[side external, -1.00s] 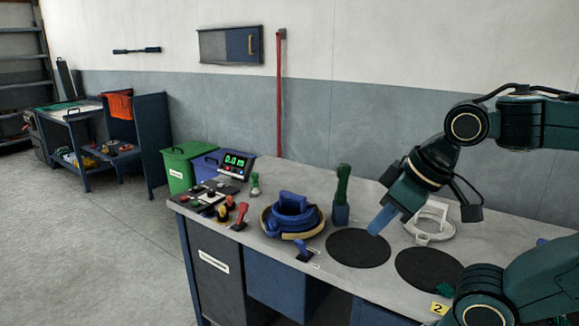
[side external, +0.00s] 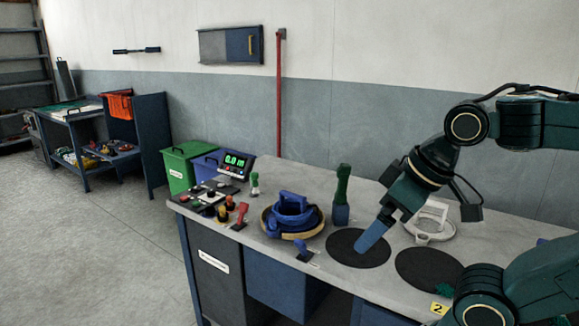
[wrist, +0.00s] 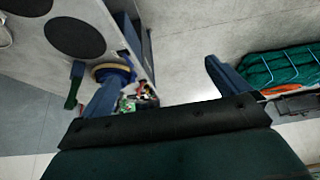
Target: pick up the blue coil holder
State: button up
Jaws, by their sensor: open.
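The blue coil holder (side external: 291,214) sits on the grey workbench, left of my gripper in the side view. It has a blue block-like top and a tan ring around its base. In the wrist view (wrist: 122,62) it is partly hidden behind my left-hand finger. My gripper (side external: 362,246) points down and left over the left black disc, apart from the holder. Its two blue fingers are spread with nothing between them in the wrist view (wrist: 165,72).
A green-handled tool (side external: 342,190) stands between the holder and my gripper. A red-handled item (side external: 241,214) and a control panel (side external: 208,197) are left of the holder. Two black discs (side external: 428,269) and a white ring-shaped fixture (side external: 433,217) lie to the right.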

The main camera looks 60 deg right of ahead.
jog(key=w+d+r+n+g, duration=0.1)
jog(key=w+d+r+n, duration=0.15)
jog(key=w, duration=0.35)
jog(key=w+d+r+n, duration=0.1)
jog(key=w+r+n, duration=0.1)
jog(key=w+r, duration=0.3)
jog(key=n+g, duration=0.5)
jog(key=n, duration=0.8)
send_over(292, 194)
notch_tip(292, 194, down, 15)
jog(key=shift+r, duration=0.1)
jog(key=shift+a+f, duration=0.1)
jog(key=shift+f, duration=4.15)
